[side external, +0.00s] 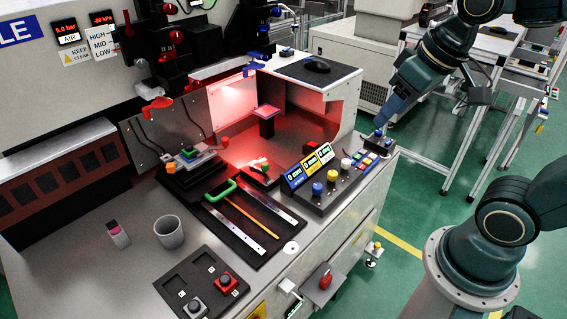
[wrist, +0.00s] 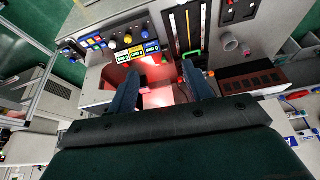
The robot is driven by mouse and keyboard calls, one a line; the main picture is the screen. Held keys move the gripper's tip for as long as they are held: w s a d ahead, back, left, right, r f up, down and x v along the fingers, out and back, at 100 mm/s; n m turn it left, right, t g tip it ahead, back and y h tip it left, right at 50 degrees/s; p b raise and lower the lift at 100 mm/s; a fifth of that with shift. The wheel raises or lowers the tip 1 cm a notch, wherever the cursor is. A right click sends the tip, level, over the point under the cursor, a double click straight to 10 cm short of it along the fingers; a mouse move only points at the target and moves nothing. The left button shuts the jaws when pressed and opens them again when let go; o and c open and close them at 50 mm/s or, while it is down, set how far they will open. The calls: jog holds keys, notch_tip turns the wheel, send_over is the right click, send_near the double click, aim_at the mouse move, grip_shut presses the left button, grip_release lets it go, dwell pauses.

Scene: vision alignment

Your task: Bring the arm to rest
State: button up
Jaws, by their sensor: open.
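My gripper (side external: 381,118) shows in the side view at the end of my dark teal arm, at the upper right. Its blue fingers point down and left, and in the picture they appear beside the right end of the bench (side external: 120,275). How high they are above it I cannot tell. In the wrist view my gripper (wrist: 160,72) has its two fingers well apart, with nothing between them. The lit red bay of the bench shows beyond the gap. No object is held.
A button panel with small displays (side external: 310,172) sits on the bench's right side. A grey cup (side external: 169,233) and a tray with two knobs (side external: 170,283) are at the front. A black tool mat (side external: 222,232) lies mid-bench. A metal frame cart (side external: 440,150) stands behind my arm.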

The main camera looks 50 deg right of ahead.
jog(key=shift+n+t, duration=0.4)
jog(key=shift+s+a+f, duration=0.1)
jog(key=shift+s+a, duration=0.15)
jog(key=shift+s, duration=0.55)
jog(key=shift+s+a+r, duration=0.1)
jog(key=shift+s+a, duration=0.1)
jog(key=shift+s, duration=0.6)
jog(key=shift+s+a+f, duration=0.1)
jog(key=shift+s+a, duration=0.15)
jog(key=shift+s, duration=0.55)
